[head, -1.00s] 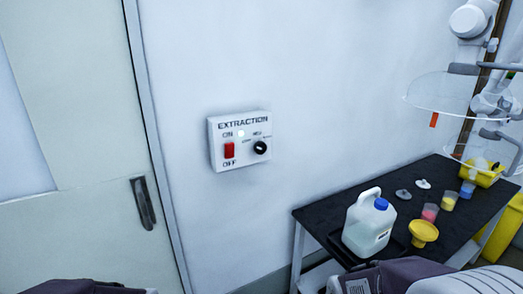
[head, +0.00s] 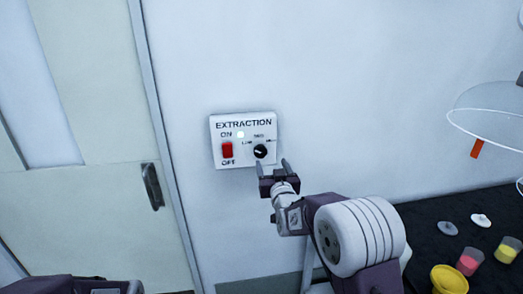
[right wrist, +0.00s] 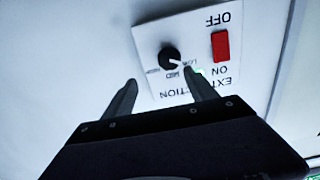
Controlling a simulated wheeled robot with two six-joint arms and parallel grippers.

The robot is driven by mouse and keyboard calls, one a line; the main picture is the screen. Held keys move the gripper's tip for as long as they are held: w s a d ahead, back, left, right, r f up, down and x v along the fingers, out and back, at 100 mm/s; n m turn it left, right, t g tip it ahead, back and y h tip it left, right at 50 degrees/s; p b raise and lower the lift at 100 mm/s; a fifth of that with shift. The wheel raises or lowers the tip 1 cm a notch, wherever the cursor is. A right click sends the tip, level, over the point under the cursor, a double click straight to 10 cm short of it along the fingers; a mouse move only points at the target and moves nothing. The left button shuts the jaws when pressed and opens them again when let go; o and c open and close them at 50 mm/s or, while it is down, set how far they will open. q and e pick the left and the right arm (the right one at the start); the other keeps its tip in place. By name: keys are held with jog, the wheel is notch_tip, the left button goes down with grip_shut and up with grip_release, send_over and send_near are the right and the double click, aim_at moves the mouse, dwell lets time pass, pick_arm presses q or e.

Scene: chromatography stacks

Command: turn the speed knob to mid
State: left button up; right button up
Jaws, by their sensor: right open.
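The speed knob (head: 261,151) is a round black dial on the right side of the white EXTRACTION panel (head: 243,161). In the right wrist view the knob (right wrist: 169,58) appears upside down. Its light mark seems to point toward the LOW label, though the print is small. My right gripper (head: 272,166) is open and empty, just below and right of the knob in the head view. In the right wrist view its fingertips (right wrist: 159,78) are spread short of the knob, not around it. My left gripper is not in view; only part of my left arm shows at bottom left.
A red switch (head: 227,149) sits left of the knob, with a lit indicator (head: 240,134) above. A door with a dark handle (head: 152,186) is at left. A black table (head: 435,215) with cups and a yellow funnel (head: 448,279) stands at right. The wall around the panel is clear.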

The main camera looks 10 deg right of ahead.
aim_at(261, 154)
jog(key=w, duration=0.1)
jog(key=w+a+p, duration=0.1)
jog(key=w, duration=0.1)
jog(key=w+p, duration=0.1)
jog(key=w, duration=0.1)
jog(key=shift+w+a+f, duration=0.1)
jog(key=shift+w+a, duration=0.1)
jog(key=shift+a, duration=0.05)
jog(key=w, duration=0.2)
jog(key=w+p, duration=0.1)
jog(key=shift+w+a+f, duration=0.2)
jog(key=shift+w+a, duration=0.2)
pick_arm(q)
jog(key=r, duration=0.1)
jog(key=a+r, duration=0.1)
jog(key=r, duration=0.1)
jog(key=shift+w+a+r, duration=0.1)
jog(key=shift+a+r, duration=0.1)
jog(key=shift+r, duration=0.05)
pick_arm(e)
jog(key=shift+d, duration=0.2)
